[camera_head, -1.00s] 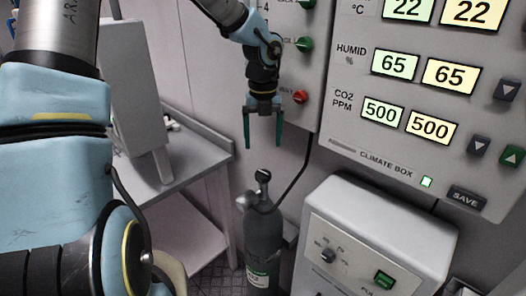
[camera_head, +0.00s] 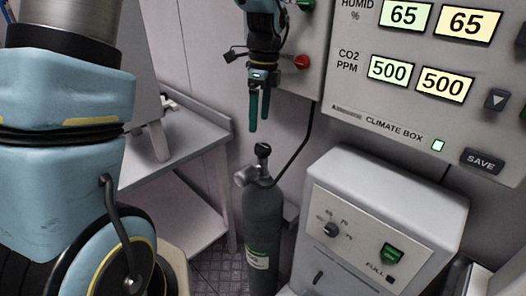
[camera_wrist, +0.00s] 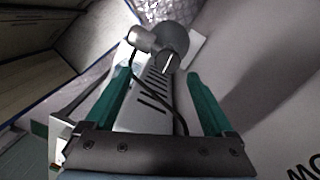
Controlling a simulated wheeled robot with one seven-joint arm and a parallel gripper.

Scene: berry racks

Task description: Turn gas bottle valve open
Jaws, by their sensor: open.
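The dark grey gas bottle (camera_head: 264,222) stands upright on the floor with a green-and-white label low on its side. Its black valve knob (camera_head: 263,149) is on top, above a silver side fitting (camera_head: 244,176). My gripper (camera_head: 259,126) points down just above the knob, with its green fingers apart and nothing between them. In the wrist view my gripper (camera_wrist: 158,78) is open, and the valve knob (camera_wrist: 170,62) shows a white line beyond and between the fingertips. The silver fitting (camera_wrist: 141,38) lies to its left. I see no contact with the knob.
A black hose runs from the bottle's top up to the wall panel. A white machine (camera_head: 385,215) stands close on the right, below the climate box (camera_head: 385,118). A grey shelf table (camera_head: 185,150) is on the left. A red knob (camera_head: 302,62) is beside my gripper.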

